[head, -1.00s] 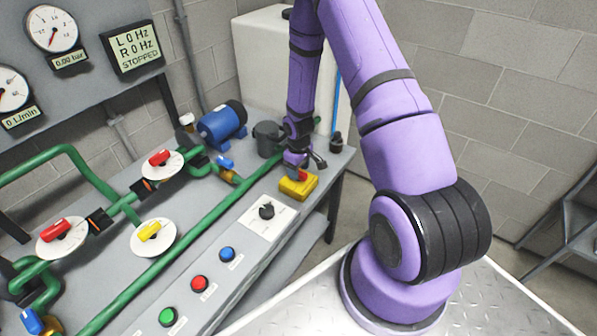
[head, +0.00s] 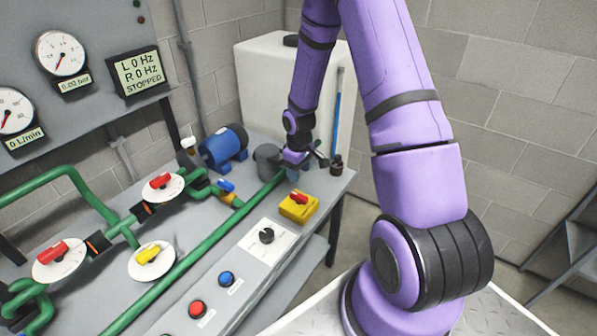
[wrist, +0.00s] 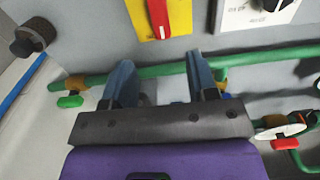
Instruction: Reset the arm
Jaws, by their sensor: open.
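My gripper (head: 307,167) is above the far right end of the bench, behind and above a yellow box with a red switch (head: 298,207). In the wrist view its two blue-grey fingers (wrist: 160,78) are spread apart with nothing between them. The yellow box (wrist: 178,30) shows beyond the fingertips at the top of that view, clear of them. My purple arm is bent, its upper links running out of the top of the head view.
Green pipes (head: 185,258) with valve dials (head: 60,260) run along the bench. A blue motor (head: 223,146), a grey pot (head: 268,160) and a black-based blue rod (head: 337,120) stand near my gripper. A white tank (head: 262,90) is behind. Gauges hang at upper left.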

